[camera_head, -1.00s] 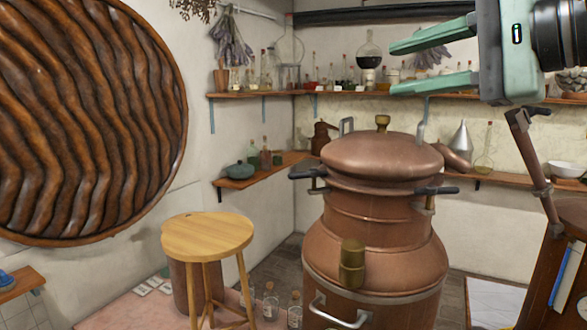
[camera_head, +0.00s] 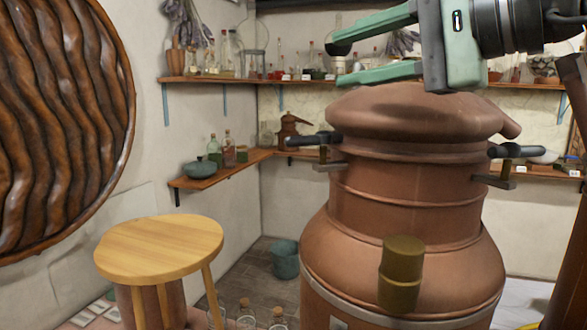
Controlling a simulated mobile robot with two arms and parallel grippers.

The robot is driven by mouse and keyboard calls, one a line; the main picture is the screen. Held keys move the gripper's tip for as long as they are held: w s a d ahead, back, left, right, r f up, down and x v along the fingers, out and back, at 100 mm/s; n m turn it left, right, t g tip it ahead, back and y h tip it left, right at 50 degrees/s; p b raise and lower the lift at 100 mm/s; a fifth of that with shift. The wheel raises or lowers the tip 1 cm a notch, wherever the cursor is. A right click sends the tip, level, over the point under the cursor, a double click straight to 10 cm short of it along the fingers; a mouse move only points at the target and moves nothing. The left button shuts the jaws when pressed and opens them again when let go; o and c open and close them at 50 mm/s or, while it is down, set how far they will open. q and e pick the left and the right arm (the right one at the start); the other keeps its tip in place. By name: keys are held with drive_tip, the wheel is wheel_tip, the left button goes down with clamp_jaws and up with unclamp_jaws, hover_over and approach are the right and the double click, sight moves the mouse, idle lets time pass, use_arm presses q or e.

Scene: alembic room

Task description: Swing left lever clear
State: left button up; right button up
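A large copper still (camera_head: 400,220) stands right of the middle, its domed lid (camera_head: 415,118) on top. The left lever (camera_head: 314,139) is a dark handle on a bracket at the left of the still's neck, pointing out to the left. A matching right lever (camera_head: 518,151) is on the other side. My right gripper (camera_head: 345,62) comes in from the upper right, with its two green fingers apart and nothing between them. It is in front of the lid's upper part, above the left lever and apart from it. My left gripper does not show.
A round wooden stool (camera_head: 158,248) stands at the lower left. A brass cylinder (camera_head: 402,270) sticks out of the still's front. Wall shelves (camera_head: 210,80) hold bottles. A teal bucket (camera_head: 285,258) is on the floor left of the still, with glass bottles (camera_head: 246,318) in front.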

drive_tip(key=b, duration=0.8)
approach(307, 141)
drive_tip(key=r+x, duration=0.1)
drive_tip(key=x, duration=0.2)
drive_tip(key=shift+w+a+f, duration=0.35)
drive_tip(key=shift+a+f, duration=0.1)
drive_tip(key=shift+f, duration=0.15)
drive_tip(key=p+x, duration=0.2)
drive_tip(key=x, duration=0.4)
drive_tip(key=shift+w+a, duration=0.25)
drive_tip(key=shift+a, duration=0.05)
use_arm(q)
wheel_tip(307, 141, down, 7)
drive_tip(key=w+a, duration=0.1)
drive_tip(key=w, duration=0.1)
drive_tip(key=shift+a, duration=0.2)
use_arm(e)
drive_tip(key=shift+f, duration=0.1)
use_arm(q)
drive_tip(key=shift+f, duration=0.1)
use_arm(e)
clamp_jaws()
